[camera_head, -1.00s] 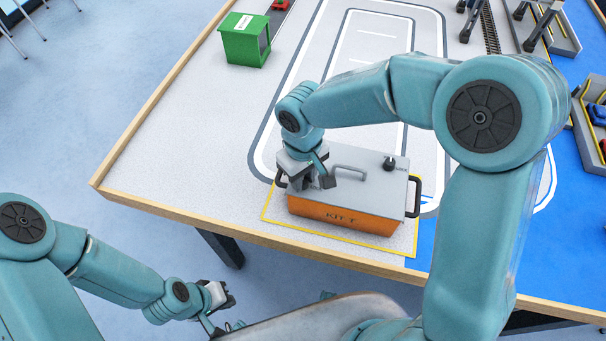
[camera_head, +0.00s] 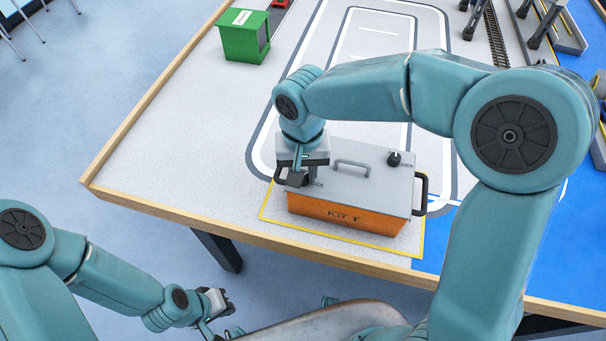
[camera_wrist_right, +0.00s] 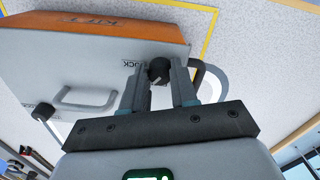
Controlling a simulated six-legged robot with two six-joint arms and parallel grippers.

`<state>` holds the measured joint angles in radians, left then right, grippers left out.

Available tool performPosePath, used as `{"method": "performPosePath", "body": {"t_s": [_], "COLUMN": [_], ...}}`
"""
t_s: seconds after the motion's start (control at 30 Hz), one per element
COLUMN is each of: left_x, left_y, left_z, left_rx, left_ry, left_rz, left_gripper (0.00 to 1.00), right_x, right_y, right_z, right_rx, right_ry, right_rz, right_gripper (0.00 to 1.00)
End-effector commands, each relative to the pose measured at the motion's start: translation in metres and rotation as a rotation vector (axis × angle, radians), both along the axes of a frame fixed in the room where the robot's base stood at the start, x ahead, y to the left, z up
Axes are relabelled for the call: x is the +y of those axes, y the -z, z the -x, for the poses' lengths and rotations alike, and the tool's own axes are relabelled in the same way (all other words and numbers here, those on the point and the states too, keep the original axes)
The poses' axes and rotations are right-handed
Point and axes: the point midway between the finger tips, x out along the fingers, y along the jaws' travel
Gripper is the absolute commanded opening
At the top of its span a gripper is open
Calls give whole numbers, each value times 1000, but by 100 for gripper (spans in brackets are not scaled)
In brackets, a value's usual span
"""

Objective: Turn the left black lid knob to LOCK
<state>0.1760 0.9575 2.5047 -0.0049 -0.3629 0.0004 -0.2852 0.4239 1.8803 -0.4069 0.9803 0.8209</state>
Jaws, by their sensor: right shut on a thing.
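An orange box (camera_head: 340,218) marked "KIT" has a flat grey lid (camera_head: 335,190). My right gripper (camera_head: 298,181) points down at the lid's left end and hides the left knob in the head view. In the right wrist view, the left black knob (camera_wrist_right: 158,69) sits between the fingertips of my right gripper (camera_wrist_right: 166,75), which is shut on it. A partly covered lock label (camera_wrist_right: 132,64) is printed beside it. A white mark shows on the knob; its exact setting is hard to read. My left gripper (camera_head: 222,303) hangs low, away from the box; its opening is unclear.
The lid also has a grey handle (camera_head: 352,164) and a second black knob (camera_head: 395,158) at its right. Black side handles (camera_head: 421,194) stick out. A yellow outline surrounds the box. A green bin (camera_head: 245,36) stands at the back left. The table's wooden edge (camera_head: 200,221) runs in front.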

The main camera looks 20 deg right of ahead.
Motion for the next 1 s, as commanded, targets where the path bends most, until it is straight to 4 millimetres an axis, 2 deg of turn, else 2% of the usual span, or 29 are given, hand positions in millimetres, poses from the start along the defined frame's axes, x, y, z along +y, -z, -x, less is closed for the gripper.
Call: {"method": "performPosePath", "body": {"t_s": [0.1,0.6,1.0], "left_x": [0,0,0], "left_y": [9,29,37], "left_z": [0,0,0], "left_rx": [0,0,0], "left_ry": [0,0,0], "left_rz": [0,0,0], "left_gripper": [0,0,0], "right_x": [0,0,0], "right_y": [2,1,1], "right_z": [-1,-2,-1], "right_rx": [-6,-5,-3], "right_ry": [108,578,853], "right_rz": [-2,-2,0], "right_gripper": [0,0,0]}}
